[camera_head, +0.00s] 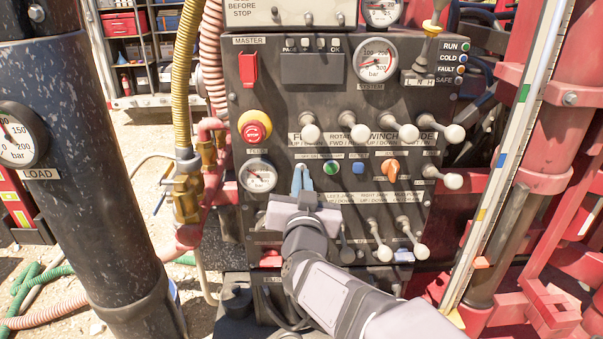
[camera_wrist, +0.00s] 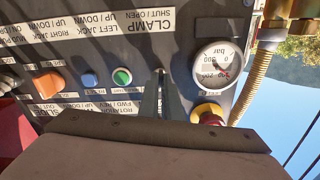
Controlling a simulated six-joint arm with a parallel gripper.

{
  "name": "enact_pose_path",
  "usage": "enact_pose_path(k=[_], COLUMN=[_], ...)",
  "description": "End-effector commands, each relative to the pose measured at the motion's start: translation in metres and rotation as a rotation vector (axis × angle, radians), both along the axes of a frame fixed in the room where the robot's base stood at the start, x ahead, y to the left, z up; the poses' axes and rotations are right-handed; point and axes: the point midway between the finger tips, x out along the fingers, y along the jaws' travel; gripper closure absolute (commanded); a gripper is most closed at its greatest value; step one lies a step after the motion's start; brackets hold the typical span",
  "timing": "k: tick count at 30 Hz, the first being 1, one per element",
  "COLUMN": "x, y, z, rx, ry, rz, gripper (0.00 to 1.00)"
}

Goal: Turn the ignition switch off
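My gripper (camera_head: 301,170) is at the control panel, left of the green button (camera_head: 329,167). Its two fingers point at the panel and sit close together, with a narrow gap between them. In the wrist view, where the panel is upside down, the fingertips (camera_wrist: 160,82) are around or right beside a small dark part (camera_wrist: 160,71) on the panel. This part may be the ignition switch; the fingers hide most of it and its turned position. I cannot tell whether the fingers are clamped on it. An orange knob (camera_head: 390,166) is farther right in the row.
A blue button (camera_head: 358,167) is beside the green one. Levers with white knobs (camera_head: 310,132) stand out above and below the row. A red stop button (camera_head: 254,131) and a gauge (camera_head: 258,175) are left of my gripper. A dark column (camera_head: 90,180) stands left of the panel.

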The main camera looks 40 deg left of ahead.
Motion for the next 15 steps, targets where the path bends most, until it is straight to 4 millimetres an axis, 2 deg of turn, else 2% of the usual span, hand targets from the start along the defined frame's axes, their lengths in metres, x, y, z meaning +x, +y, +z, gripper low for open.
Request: enact_pose_path(k=[15], x=[-0.0001], y=[0.0001], z=[-0.0009], rx=[-0.148], ry=[-0.146], rz=[0.000], gripper=[1.00])
